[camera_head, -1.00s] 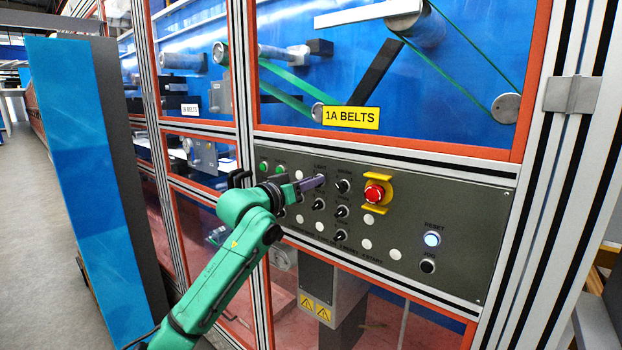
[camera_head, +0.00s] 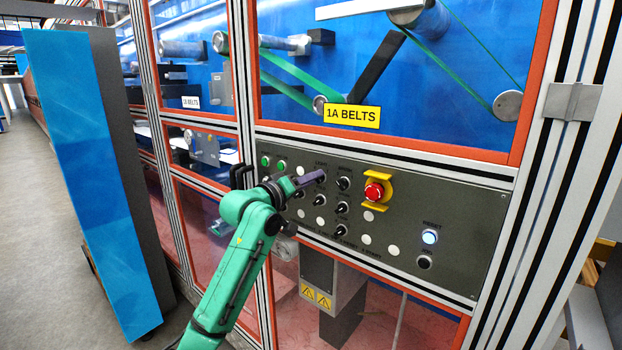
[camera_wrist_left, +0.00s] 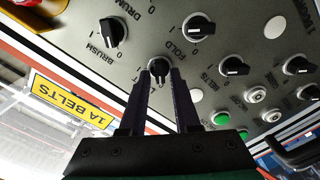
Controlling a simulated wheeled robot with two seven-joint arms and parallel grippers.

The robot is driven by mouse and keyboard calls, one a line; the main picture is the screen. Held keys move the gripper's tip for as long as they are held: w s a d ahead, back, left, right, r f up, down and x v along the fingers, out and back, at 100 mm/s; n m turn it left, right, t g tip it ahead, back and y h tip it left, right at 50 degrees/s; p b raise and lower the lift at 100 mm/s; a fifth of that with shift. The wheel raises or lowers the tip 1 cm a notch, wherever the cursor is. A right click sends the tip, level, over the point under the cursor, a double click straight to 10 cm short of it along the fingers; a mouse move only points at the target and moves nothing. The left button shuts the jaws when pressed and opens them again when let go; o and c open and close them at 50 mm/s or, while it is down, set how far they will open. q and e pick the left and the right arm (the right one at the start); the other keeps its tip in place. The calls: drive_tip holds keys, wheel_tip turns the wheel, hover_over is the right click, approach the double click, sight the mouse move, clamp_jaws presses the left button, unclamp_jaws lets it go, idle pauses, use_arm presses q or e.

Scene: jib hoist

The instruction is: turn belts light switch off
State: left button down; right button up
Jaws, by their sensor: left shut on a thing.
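The light switch is a black rotary knob (camera_wrist_left: 158,65) on the dark control panel (camera_head: 462,205), below a yellow sign reading 1A BELTS (camera_head: 351,115). A small label that seems to read LIGHT is above it in the head view. My left gripper (camera_head: 322,176) reaches in from the left and is shut on this knob. In the left wrist view, its two dark fingers (camera_wrist_left: 160,75) flank the knob, whose sides and pointer are partly hidden. I cannot tell its exact setting. In the head view the gripper covers the knob. My right gripper is not in view.
Several other black knobs, such as one to the right (camera_head: 343,184), sit close by. A red emergency stop (camera_head: 374,191) with a yellow guard is farther right. A lit reset button (camera_head: 430,237) is lower right. A blue panel (camera_head: 80,170) stands at left.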

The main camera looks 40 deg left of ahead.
use_arm(q)
drive_tip(key=c, duration=0.6)
unclamp_jaws()
drive_tip(key=shift+c, duration=0.2)
drive_tip(key=s+b, duration=0.6)
drive_tip(key=s, duration=0.8)
drive_tip(key=shift+s+d, duration=0.15)
drive_tip(key=shift+s, duration=0.15)
drive_tip(key=shift+w+f, duration=0.1)
